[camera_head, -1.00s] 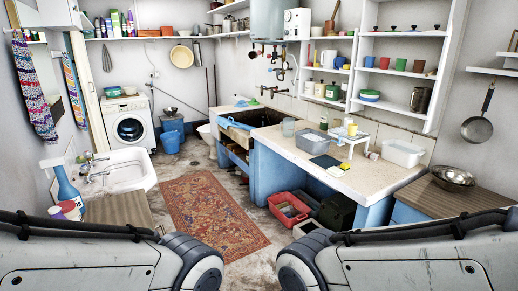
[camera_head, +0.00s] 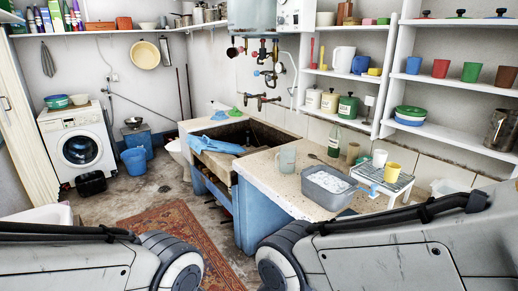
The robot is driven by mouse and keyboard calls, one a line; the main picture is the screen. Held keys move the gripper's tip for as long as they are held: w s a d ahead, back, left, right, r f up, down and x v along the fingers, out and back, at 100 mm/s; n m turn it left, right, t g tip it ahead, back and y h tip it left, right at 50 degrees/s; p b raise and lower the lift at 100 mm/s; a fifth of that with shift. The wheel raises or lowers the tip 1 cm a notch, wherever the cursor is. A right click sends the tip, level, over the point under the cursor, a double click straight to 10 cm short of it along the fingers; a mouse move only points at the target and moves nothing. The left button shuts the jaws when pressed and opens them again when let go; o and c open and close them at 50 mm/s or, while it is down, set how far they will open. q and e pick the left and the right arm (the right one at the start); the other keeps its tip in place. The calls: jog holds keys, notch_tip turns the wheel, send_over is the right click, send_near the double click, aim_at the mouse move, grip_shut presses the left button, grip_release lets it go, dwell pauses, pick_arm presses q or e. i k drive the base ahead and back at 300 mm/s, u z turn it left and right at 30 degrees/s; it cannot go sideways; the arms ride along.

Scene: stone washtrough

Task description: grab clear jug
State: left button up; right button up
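A clear, pale-tinted jug (camera_head: 286,160) stands upright on the stone counter (camera_head: 262,177), just left of a grey plastic tub (camera_head: 326,186). A darker see-through pitcher (camera_head: 502,130) stands on the lower wall shelf at the far right. Only upper links of my two arms show, at the bottom left and bottom right. Both grippers are out of view, so I cannot see whether they are open or shut. Neither arm visibly touches the jug.
A stone trough (camera_head: 250,134) with a blue cloth (camera_head: 213,145) on its edge is left of the jug. A small white rack (camera_head: 384,178) with cups stands right of the tub. A patterned rug (camera_head: 182,232) lies on the floor. A washing machine (camera_head: 77,146) is at back left.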

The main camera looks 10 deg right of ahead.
aim_at(287, 154)
jog(key=i, duration=2)
jog(key=u, duration=0.85)
jog(key=i, duration=1.85)
jog(key=z, duration=2.9)
